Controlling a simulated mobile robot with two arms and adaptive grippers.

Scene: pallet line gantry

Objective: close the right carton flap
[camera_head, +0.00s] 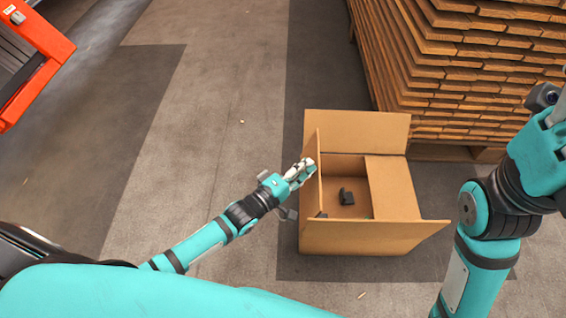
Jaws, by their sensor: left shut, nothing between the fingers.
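An open carton (335,238) stands on the floor right of centre. Its right flap (395,187) appears folded inward over the right part of the opening. Its left flap (312,190) stands up, its back flap (357,130) leans outward, and its front flap (375,236) spreads toward me. My left gripper (300,172) is shut and empty at the left flap's upper edge; whether it touches the flap I cannot tell.
A small black object (346,197) lies inside the carton. A tall stack of wooden boards (470,70) stands close behind and to the right. An orange-red machine (40,50) is at the upper left. The floor (215,110) left of the carton is clear.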

